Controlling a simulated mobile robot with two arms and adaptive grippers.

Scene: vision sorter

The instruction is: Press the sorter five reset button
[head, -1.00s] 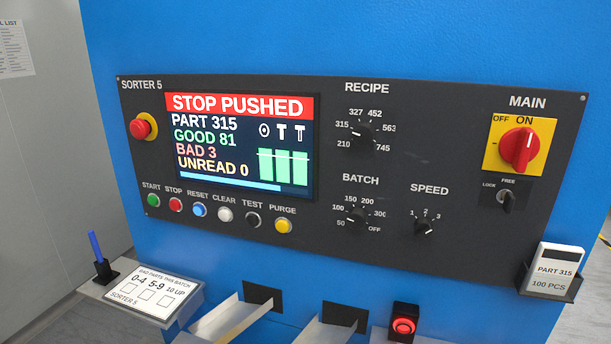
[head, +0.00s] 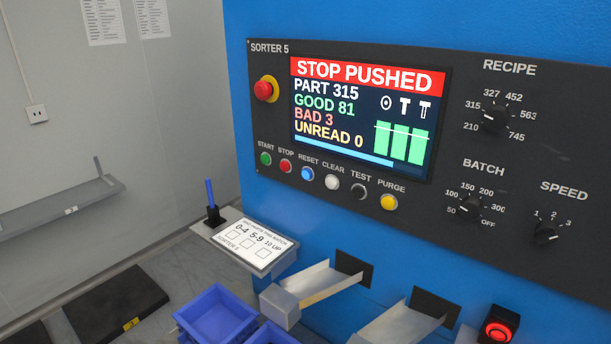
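The sorter five control panel (head: 450,190) is black on a blue machine, labelled SORTER 5. The blue reset button (head: 307,174) sits in the button row under the screen, between the red stop button (head: 285,166) and the white clear button (head: 331,182). The screen (head: 370,116) shows a red STOP PUSHED banner, PART 315, GOOD 81, BAD 3 and UNREAD 0. A red mushroom-head stop (head: 264,89) is at the panel's left. Neither of my grippers is in view.
Below the panel are a tally card (head: 245,242) with a blue pen (head: 210,194), metal chutes (head: 318,284), blue bins (head: 218,316) and a red-lit button (head: 498,330). A wall shelf (head: 60,208) and a black mat (head: 115,300) are at left.

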